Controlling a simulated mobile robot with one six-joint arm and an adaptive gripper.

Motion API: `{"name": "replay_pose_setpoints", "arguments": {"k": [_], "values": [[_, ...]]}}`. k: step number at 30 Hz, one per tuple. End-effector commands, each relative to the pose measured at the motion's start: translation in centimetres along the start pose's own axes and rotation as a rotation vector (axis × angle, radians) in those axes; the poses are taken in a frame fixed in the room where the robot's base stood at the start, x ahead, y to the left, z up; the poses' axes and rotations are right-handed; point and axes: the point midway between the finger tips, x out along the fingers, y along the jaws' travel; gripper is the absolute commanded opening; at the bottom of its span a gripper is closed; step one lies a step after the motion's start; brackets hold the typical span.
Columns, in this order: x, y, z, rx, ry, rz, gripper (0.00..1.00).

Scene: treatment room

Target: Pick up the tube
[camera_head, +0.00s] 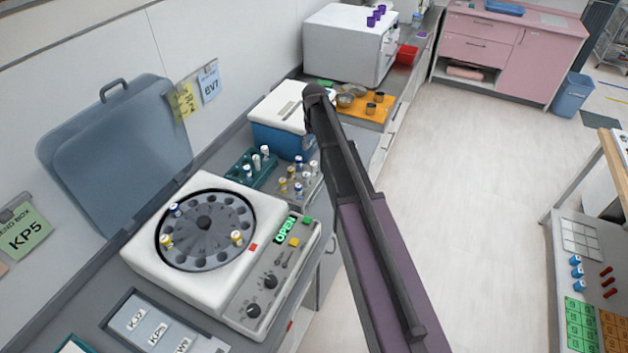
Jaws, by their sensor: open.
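Several capped tubes are in view, and I cannot tell which one the task means. In the open centrifuge (150,262), one blue-capped tube (175,209) and two yellow-capped tubes, at left (166,240) and right (236,237), sit in the round rotor. White-capped tubes (265,151) stand in a teal rack (238,174) behind it. More yellow- and blue-capped tubes (298,189) stand in a group just right of that rack. My dark and purple arm crosses the middle of the view, right of the centrifuge. My gripper cannot be made out.
The centrifuge's blue-grey lid (115,160) stands raised against the wall. A blue-and-white box (278,137), an orange tray (366,115) and a large white appliance (345,48) line the counter. A card tray (160,330) lies in front. The floor (475,170) is clear.

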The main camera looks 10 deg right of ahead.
Motion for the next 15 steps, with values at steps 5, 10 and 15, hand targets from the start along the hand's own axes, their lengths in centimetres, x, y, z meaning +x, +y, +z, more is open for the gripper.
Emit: {"name": "replay_pose_setpoints", "arguments": {"k": [5,10,15], "values": [[1.8,0.0,0.0,0.000,0.000,0.000,0.78],[3.0,-0.1,0.0,-0.001,0.000,0.000,0.78],[4.1,-0.1,0.0,-0.001,0.000,0.000,0.78]]}}
